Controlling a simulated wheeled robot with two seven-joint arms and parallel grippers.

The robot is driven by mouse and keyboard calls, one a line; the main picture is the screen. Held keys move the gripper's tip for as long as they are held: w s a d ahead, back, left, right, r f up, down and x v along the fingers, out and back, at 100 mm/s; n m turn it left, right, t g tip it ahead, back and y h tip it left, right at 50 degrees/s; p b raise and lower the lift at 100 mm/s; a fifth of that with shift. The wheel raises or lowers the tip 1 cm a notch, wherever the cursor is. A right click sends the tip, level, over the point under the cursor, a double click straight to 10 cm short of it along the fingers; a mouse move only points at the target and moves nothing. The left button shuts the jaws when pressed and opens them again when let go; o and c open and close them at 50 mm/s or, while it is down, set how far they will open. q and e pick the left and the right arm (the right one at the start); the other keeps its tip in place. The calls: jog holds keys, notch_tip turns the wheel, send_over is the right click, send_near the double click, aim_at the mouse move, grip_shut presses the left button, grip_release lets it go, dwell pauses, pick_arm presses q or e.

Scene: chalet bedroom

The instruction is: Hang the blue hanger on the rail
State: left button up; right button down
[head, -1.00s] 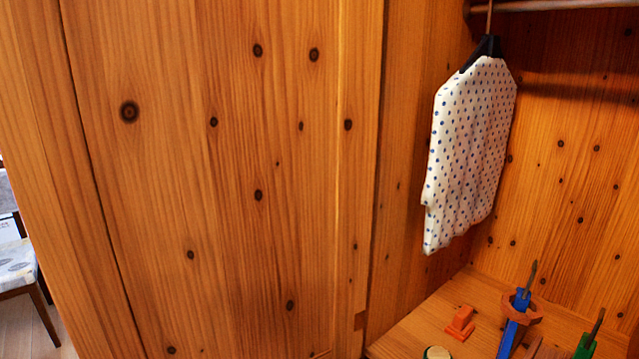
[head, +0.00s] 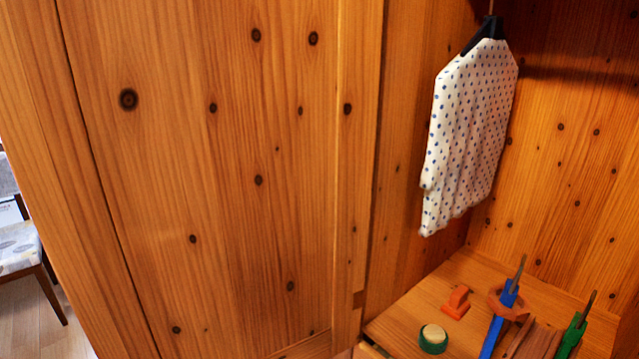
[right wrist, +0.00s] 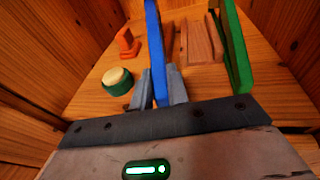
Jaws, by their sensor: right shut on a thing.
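The blue hanger (head: 498,325) is seen edge-on in the head view, low at the right, with its metal hook upward. In the right wrist view the blue hanger (right wrist: 155,45) runs up from between the grey fingers of my right gripper (right wrist: 158,90), which is shut on it. Its lower part is hidden by the gripper. The rail is out of view above the head view's top edge. My left gripper is not in view.
A spotted white garment (head: 470,130) hangs on a dark hanger at upper right. On the wardrobe floor (head: 400,318) are an orange object (head: 456,302), a green-and-cream round item (head: 433,338), brown wooden pieces (right wrist: 200,42) and a green hanger (head: 573,337). A wooden panel (head: 230,200) fills the left.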

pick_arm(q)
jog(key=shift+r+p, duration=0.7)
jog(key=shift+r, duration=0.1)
pick_arm(e)
jog(key=s+a, duration=0.4)
jog(key=a, duration=0.1)
jog(key=shift+s, duration=0.2)
